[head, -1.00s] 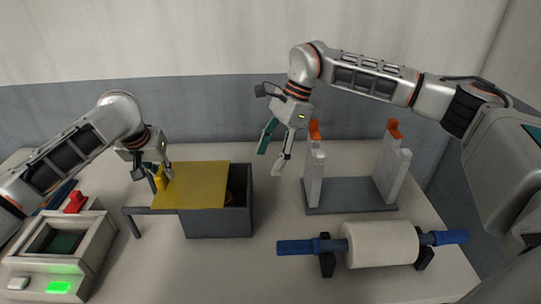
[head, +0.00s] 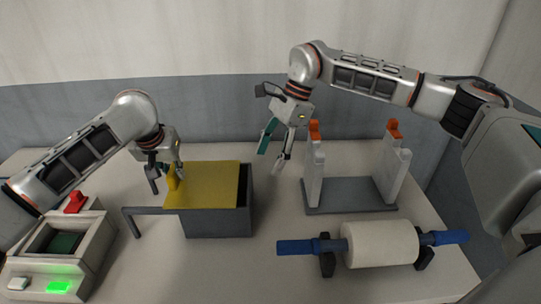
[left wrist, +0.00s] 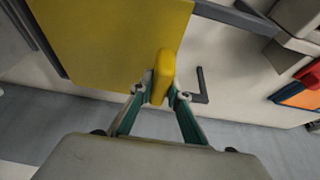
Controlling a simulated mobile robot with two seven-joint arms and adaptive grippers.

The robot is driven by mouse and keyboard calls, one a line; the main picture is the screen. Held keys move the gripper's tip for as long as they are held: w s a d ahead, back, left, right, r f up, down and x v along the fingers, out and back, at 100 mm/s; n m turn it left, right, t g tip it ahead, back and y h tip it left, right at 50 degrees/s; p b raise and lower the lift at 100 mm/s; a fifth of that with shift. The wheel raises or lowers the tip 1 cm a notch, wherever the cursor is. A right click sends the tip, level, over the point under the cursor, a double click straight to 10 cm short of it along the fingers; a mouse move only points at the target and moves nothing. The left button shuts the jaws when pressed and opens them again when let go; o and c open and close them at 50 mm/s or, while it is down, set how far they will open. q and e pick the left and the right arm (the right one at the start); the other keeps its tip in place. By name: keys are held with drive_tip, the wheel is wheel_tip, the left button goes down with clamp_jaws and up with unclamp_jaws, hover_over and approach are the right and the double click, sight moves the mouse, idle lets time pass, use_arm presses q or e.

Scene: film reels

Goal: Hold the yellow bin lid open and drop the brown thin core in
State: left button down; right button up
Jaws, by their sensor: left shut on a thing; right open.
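The grey bin (head: 218,224) stands left of the table's middle. Its flat yellow lid (head: 208,185) covers most of the top, leaving a narrow opening at the right end. My left gripper (head: 169,182) is shut on the lid's upright yellow handle, which also shows in the left wrist view (left wrist: 162,75). My right gripper (head: 273,158) is open and empty, up in the air to the right of the bin. No brown thin core can be made out now; the bin's inside is mostly hidden by the lid.
A grey rail (head: 140,211) sticks out left of the bin. A box with a green light (head: 60,287) stands at the front left. A stand with two white posts (head: 350,196) is at right, behind a white roll (head: 380,244) on a blue spindle. The table between bin and stand is clear.

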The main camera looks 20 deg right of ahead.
use_arm(q)
drive_tip(key=shift+s+d, duration=0.2)
drive_tip(key=shift+d, duration=0.35)
drive_tip(key=shift+s+d, duration=0.2)
drive_tip(key=shift+d, duration=0.35)
drive_tip(key=c, duration=1.8)
unclamp_jaws()
drive_tip(key=shift+c, duration=0.2)
drive_tip(key=v, duration=1.2)
drive_tip(key=shift+s, duration=0.2)
